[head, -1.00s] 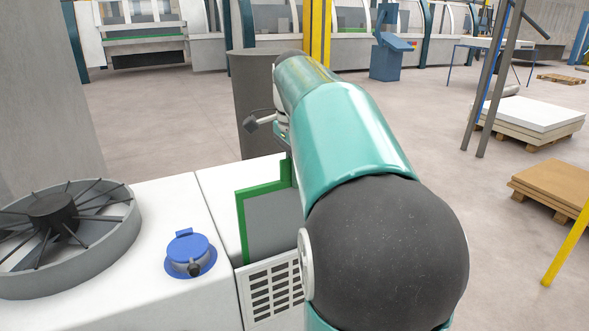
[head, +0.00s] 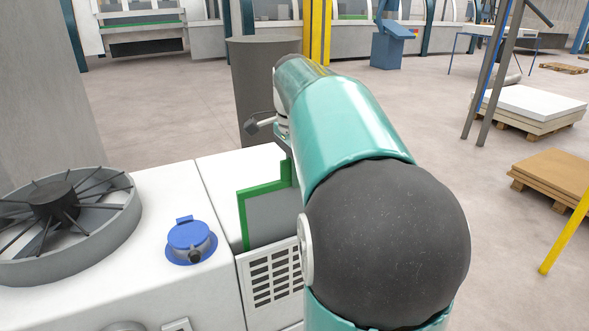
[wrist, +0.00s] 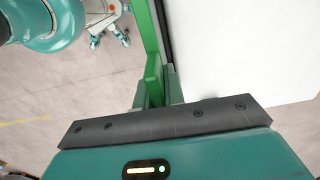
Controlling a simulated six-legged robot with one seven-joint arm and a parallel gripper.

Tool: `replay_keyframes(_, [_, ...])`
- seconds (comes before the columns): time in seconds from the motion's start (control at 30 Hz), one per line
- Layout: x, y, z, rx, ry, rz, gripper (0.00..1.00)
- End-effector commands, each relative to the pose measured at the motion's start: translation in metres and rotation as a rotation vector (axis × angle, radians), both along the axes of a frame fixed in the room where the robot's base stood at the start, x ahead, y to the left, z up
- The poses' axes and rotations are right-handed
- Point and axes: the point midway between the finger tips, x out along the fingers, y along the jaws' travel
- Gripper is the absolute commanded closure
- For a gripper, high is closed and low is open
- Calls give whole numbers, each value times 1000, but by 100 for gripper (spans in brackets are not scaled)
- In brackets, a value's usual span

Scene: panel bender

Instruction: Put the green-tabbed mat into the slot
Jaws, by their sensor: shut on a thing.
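The green-tabbed mat (head: 273,220) is a grey panel with a green border. It stands upright at the edge of the white cabinet, its lower part hidden behind the grille. Its right part is hidden by my arm in the head view. In the wrist view its green edge (wrist: 144,28) runs up from my gripper (wrist: 157,88), which is shut on the green tab (wrist: 153,70). In the head view my gripper is mostly hidden behind my arm. The slot seems to lie behind the grille (head: 272,277); its opening is not clearly visible.
The white cabinet top (head: 225,185) carries a blue socket (head: 189,237) and a round fan (head: 60,225). A grey cylinder (head: 258,85) stands behind. Yellow posts (head: 317,30) stand beyond, and pallets (head: 555,180) lie on the right. The floor between is open.

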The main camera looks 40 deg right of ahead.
Motion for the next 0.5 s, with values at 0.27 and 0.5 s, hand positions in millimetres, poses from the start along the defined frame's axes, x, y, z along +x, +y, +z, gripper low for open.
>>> replay_keyframes(0.27, [0, 0, -9, 0, 1, 0, 100])
replay_keyframes(0.5, [0, 0, -17, 0, 1, 0, 100])
